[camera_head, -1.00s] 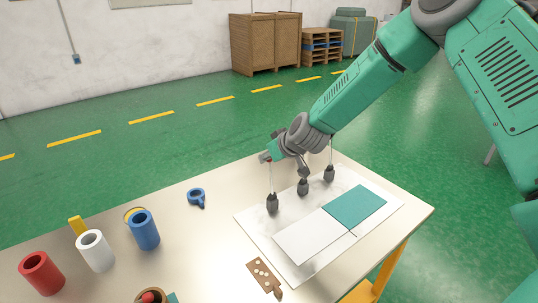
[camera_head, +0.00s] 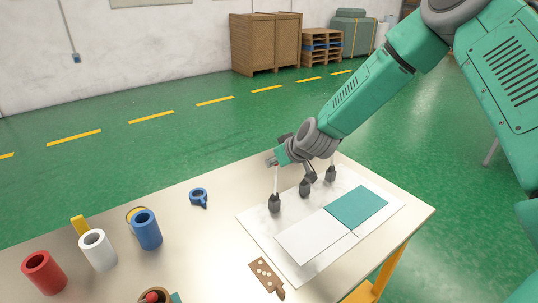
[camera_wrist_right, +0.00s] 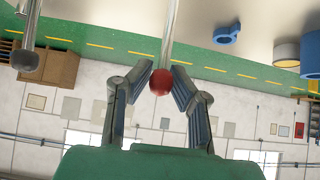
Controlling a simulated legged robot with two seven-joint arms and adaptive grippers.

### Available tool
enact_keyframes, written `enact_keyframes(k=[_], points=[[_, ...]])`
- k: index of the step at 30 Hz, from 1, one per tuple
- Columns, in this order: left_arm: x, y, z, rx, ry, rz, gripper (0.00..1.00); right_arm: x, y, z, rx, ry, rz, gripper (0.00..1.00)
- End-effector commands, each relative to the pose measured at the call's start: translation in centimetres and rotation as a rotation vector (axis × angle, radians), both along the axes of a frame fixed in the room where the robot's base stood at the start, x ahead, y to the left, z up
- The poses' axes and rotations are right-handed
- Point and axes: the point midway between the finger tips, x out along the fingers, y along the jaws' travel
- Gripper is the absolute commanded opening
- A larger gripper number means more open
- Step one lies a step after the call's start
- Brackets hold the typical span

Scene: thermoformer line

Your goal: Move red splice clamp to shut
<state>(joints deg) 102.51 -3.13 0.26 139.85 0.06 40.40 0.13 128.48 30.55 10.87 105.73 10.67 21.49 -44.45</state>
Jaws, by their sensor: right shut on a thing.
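Three dark clamps stand in a row on the white plate (camera_head: 262,222), each with a thin upright rod. The left clamp (camera_head: 275,203) has its rod reaching up to my right gripper (camera_head: 272,161). The middle clamp (camera_head: 305,187) and right clamp (camera_head: 331,174) stand beside it. In the right wrist view, a red ball knob (camera_wrist_right: 160,81) on a metal rod sits between the two fingers of my right gripper (camera_wrist_right: 161,78), which are shut on it. This appears to be the red splice clamp's lever, which stands nearly upright. My left gripper is not in view.
A teal sheet (camera_head: 358,207) and a white sheet (camera_head: 308,237) lie in front of the clamps. A rod with a grey ball (camera_wrist_right: 25,61) stands near my gripper.

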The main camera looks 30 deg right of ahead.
Motion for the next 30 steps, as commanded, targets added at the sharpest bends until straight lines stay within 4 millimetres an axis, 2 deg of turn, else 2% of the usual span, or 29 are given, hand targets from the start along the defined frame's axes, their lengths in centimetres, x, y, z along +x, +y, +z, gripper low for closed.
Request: enact_keyframes(k=[7,22,30], points=[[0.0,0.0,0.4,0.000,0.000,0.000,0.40,-1.7,-0.1,0.1,0.000,0.000,0.001,0.00],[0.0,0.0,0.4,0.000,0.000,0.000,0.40,-2.2,-0.2,0.3,-0.001,-0.007,-0.001,0.00],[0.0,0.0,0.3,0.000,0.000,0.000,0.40,-3.9,-0.3,-0.2,0.000,-0.006,-0.001,0.00]])
